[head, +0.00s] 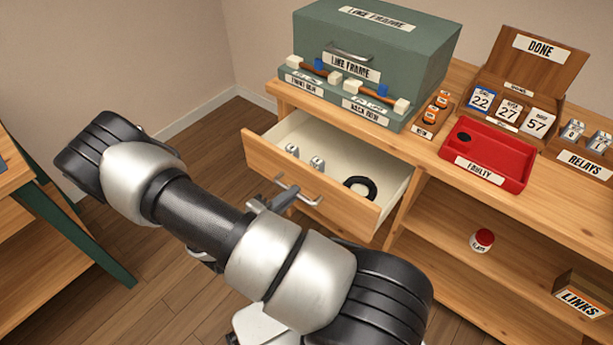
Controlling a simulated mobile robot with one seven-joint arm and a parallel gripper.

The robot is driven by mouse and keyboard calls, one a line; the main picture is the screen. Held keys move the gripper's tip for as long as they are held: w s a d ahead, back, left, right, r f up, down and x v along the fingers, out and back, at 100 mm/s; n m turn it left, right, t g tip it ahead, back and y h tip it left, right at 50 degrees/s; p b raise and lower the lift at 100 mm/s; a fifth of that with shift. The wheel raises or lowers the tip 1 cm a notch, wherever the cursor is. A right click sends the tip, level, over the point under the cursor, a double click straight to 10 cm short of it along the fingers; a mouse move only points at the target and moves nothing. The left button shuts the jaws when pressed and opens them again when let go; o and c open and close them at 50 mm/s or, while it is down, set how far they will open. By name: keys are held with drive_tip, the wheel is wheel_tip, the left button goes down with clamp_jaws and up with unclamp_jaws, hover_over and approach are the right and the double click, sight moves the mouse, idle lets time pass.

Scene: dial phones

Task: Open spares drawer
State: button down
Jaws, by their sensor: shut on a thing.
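The wooden drawer (340,213) stands pulled out from the left end of the bench, showing its pale inside. No label is legible on its front. Two small metallic parts lie at the left in it, and a black ring (360,188) lies at the right. A metal bar handle (296,188) is on the drawer's front. My gripper (283,197) is at the handle and shut on it; my arm hides part of the gripper and the lower left of the drawer front.
On the bench top stand a green line frame box (400,50), a red FAULTY tray (488,155), a DONE box (535,50) with number cards, and a RELAYS holder (585,160). A red-capped jar (482,240) and a LINKS box (582,296) are on the shelf below. Floor shows left of the drawer.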

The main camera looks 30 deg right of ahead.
drive_tip(key=f+v, duration=0.1)
drive_tip(key=v, duration=0.5)
drive_tip(key=shift+a, duration=0.3)
drive_tip(key=shift+s+f, duration=0.1)
drive_tip(key=shift+f, duration=0.05)
drive_tip(key=c, duration=1.8)
unclamp_jaws()
drive_tip(key=p+v, duration=0.2)
drive_tip(key=v, duration=1.5)
drive_tip(key=shift+s+a, duration=0.15)
drive_tip(key=shift+s, duration=0.05)
